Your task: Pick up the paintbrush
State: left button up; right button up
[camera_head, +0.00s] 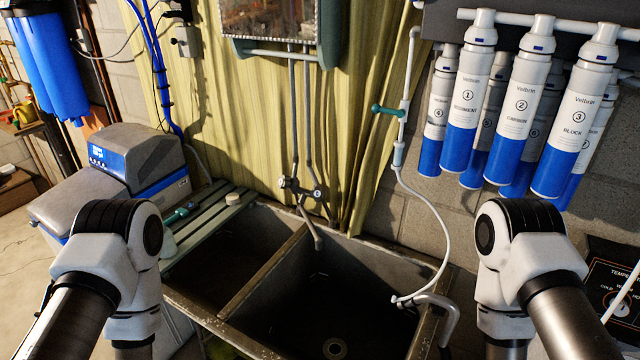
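I cannot clearly make out a paintbrush. A small teal-handled item (180,214) lies on the slatted drainboard left of the sink, partly behind my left arm; it may be the paintbrush, but it is too small to tell. My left arm comes in at the lower left and my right arm at the lower right. Both bend down out of the picture, so neither gripper shows.
A two-basin sink (265,284) fills the middle, with a tap (303,190) above it. A pale round item (233,198) sits on the slatted drainboard (208,220). A grey-and-blue softener unit (140,160) stands left. Filter cartridges (522,105) hang at right.

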aim_at(189, 207)
jog(key=i, duration=0.5)
jog(key=k, duration=0.45)
jog(key=i+j+z, duration=0.1)
jog(key=j+z, duration=0.35)
jog(key=j, duration=0.8)
jog(key=j+z, duration=0.4)
jog(key=j, duration=0.85)
jog(key=k, duration=0.05)
